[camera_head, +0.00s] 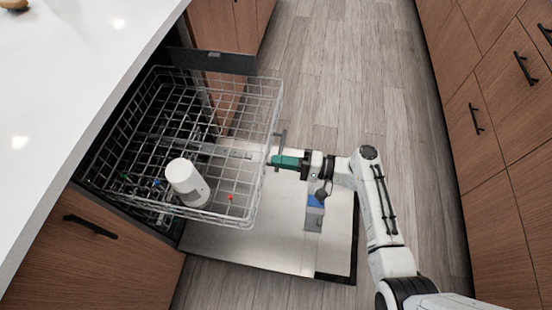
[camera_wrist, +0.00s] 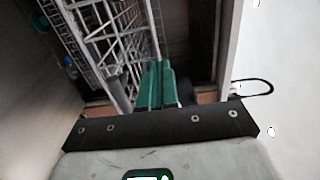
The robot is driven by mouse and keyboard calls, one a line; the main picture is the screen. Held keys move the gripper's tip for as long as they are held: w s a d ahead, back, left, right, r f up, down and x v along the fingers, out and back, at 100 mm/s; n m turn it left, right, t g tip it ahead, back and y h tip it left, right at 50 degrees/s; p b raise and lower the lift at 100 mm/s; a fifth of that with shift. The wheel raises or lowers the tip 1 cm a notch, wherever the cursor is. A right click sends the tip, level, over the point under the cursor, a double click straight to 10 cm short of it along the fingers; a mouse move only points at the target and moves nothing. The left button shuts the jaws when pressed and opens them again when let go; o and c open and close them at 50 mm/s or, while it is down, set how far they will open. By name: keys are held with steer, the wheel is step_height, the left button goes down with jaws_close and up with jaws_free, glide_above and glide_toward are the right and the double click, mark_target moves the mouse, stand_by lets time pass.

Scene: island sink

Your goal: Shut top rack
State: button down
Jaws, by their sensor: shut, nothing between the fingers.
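The top rack (camera_head: 258,205) is a white wire basket, pulled out of the dishwasher under the counter. It also shows in the wrist view (camera_wrist: 105,30), left of and beyond the fingers. A white cylindrical item (camera_head: 187,182) stands in the rack near its lower side. My gripper (camera_head: 272,160), with green fingers, is at the outer front side of the rack, very close to its wires; I cannot tell whether it touches. In the wrist view the green fingertips (camera_wrist: 158,72) are together, with nothing between them.
The open dishwasher door (camera_head: 285,240) lies low beneath the rack and my gripper, with a blue-lidded dispenser (camera_head: 315,207) on it. The white countertop (camera_head: 60,90) borders the left. Wooden drawers (camera_head: 500,130) line the right. Wooden floor (camera_head: 330,60) is clear between.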

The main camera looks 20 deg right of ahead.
steer(key=shift+x, duration=0.9)
steer(key=shift+w+a, duration=0.2)
steer(key=shift+a, duration=0.05)
steer(key=b+x, duration=1.1)
steer(key=x, duration=0.9)
steer(key=b+x, duration=1.1)
steer(key=x, duration=1)
steer(key=shift+f, duration=0.25)
steer(key=shift+w+a+b, duration=0.15)
steer(key=shift+a+b, duration=0.1)
steer(key=shift+b, duration=0.05)
steer(key=shift+w+r, duration=0.15)
steer(key=shift+r, duration=0.2)
steer(key=shift+a+r, duration=0.15)
